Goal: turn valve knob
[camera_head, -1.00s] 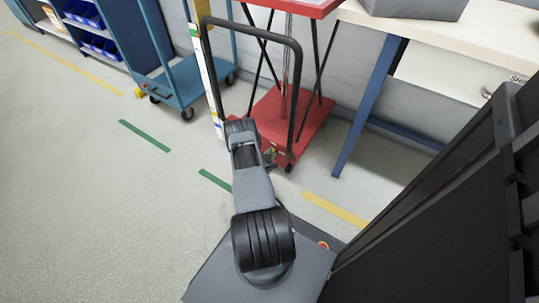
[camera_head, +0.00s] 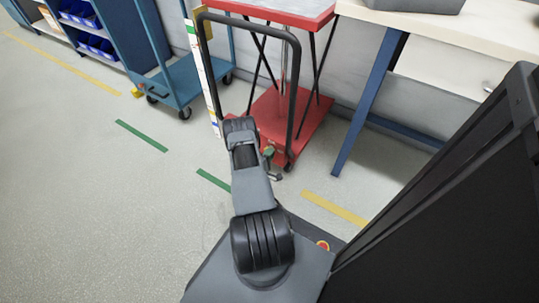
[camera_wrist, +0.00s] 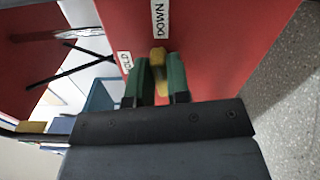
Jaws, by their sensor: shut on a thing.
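A small yellow valve knob (camera_wrist: 158,54) sits at the red face of the lift cart (camera_wrist: 215,40) in the wrist view. The green fingers of my gripper (camera_wrist: 160,72) are shut on it, one on each side. Part of the knob is hidden between the fingers. In the head view, my gripper (camera_head: 269,160) is low at the cart's red base (camera_head: 300,125); the knob cannot be made out there.
The cart's black handle frame (camera_head: 294,90) rises around and behind my arm. A blue trolley (camera_head: 190,75) stands at left, and a workbench with a blue leg (camera_head: 365,105) at right. Open floor (camera_head: 70,210) lies to the left.

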